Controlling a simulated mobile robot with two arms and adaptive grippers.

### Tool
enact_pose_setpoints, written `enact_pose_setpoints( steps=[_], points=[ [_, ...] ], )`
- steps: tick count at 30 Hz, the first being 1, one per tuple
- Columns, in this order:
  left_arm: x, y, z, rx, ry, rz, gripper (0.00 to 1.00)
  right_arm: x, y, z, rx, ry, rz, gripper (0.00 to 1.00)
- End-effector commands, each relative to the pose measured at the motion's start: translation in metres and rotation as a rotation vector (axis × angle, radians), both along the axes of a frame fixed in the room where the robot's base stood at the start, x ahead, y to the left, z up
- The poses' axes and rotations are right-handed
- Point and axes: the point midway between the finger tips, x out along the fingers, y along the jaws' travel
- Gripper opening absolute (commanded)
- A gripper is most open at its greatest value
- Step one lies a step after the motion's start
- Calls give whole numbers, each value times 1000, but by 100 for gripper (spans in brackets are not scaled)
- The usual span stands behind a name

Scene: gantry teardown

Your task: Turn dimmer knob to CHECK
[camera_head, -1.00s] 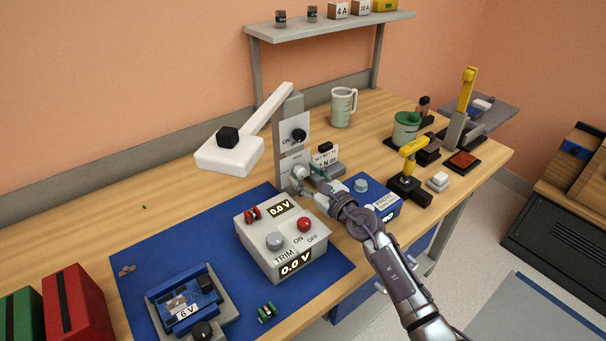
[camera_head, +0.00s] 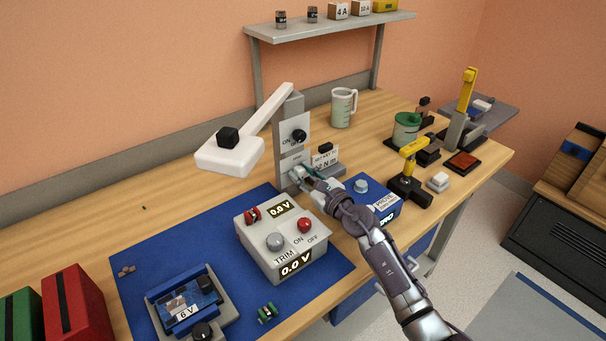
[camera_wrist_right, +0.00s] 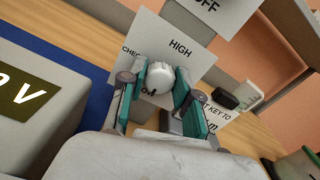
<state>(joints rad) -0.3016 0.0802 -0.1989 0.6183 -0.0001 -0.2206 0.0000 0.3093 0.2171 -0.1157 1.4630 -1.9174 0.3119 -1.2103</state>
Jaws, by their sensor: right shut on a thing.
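The dimmer knob (camera_wrist_right: 157,80) is a pale round knob on a white label card (camera_wrist_right: 166,42) in the right wrist view. The card reads HIGH above the knob and CHECK, partly covered, at its left; a third word below is partly hidden. My right gripper (camera_wrist_right: 160,84) has its teal pads on either side of the knob, shut on it. In the head view my right gripper (camera_head: 304,174) is at the card on the lamp post (camera_head: 290,112), and it mostly hides the knob. My left gripper is not in view.
A black knob (camera_head: 299,136) with an ON label sits above on the post. A key box (camera_head: 326,162) stands just right of my gripper. The grey power supply (camera_head: 282,240) and the blue box (camera_head: 372,199) stand in front, close to my arm.

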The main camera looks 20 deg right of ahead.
Motion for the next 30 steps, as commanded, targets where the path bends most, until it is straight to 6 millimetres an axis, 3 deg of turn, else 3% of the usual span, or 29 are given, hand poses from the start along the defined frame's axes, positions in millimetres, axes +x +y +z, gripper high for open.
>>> enact_pose_setpoints(
  steps=[11,30],
  points=[
    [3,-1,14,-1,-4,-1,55,0,-1,2,159,60,-1,0],
    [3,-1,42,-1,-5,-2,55,1,-2,1,721,264,-1,0]
  ],
)
